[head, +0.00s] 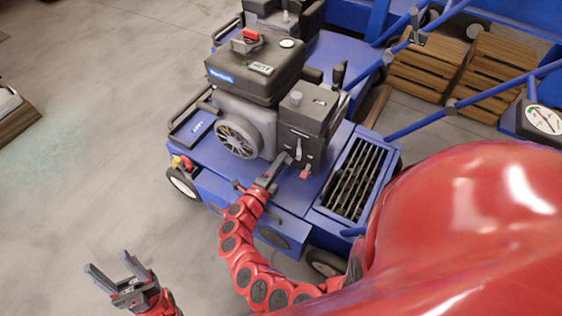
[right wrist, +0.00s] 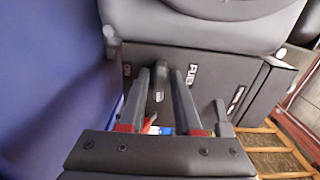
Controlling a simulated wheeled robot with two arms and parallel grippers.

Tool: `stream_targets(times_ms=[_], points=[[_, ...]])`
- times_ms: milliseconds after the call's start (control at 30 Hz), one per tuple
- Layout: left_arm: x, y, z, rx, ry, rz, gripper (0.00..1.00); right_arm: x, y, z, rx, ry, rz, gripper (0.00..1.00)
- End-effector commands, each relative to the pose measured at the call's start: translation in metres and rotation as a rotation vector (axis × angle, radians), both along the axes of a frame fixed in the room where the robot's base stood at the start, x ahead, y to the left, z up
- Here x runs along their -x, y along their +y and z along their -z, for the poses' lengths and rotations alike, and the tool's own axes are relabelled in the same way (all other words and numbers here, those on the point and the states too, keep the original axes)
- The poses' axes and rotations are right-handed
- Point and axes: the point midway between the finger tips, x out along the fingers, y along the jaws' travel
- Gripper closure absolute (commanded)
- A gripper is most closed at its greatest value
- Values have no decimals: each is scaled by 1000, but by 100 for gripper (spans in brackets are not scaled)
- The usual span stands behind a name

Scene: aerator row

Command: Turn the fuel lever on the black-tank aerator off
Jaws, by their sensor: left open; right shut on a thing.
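The aerator with the black tank (head: 255,72) stands on a blue deck, with a dark control box (head: 310,112) at its front right. My right gripper (head: 280,165) is at the lower left of that box. In the right wrist view, my right gripper (right wrist: 165,88) has its two fingers on either side of the dark fuel lever (right wrist: 157,84) and is shut on it. A white FUEL label (right wrist: 193,76) is beside the right finger, and a small red ON mark (right wrist: 127,70) is left of the fingers. My left gripper (head: 120,280) is open and empty over the floor.
A grey lever (right wrist: 221,118) stands just right of the fingers. A slatted black grille (head: 358,178) and blue handle bars (head: 425,122) are right of the engine. Another machine (head: 283,16) stands behind, with wooden crates (head: 430,65) at upper right.

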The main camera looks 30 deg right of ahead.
Motion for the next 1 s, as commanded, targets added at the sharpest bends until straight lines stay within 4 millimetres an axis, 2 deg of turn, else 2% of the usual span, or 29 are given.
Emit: stream_targets(times_ms=[33,67,133,433,567,767,1000], points=[[0,0,0,0,0,0,45,-1,1,0,-1,1,-4,100],[0,0,0,0,0,0,45,-1,1,0,-1,1,-4,66],[0,0,0,0,0,0,45,-1,1,0,-1,1,-4,54],[0,0,0,0,0,0,45,0,1,0,-1,0,-2,54],[0,0,-3,3,2,0,45,5,10,-1,-2,0,-2,54],[-2,0,-11,13,10,1,45,25,47,-2,-2,2,-6,54],[-4,0,-17,27,21,2,45,59,103,0,-3,3,-8,54]])
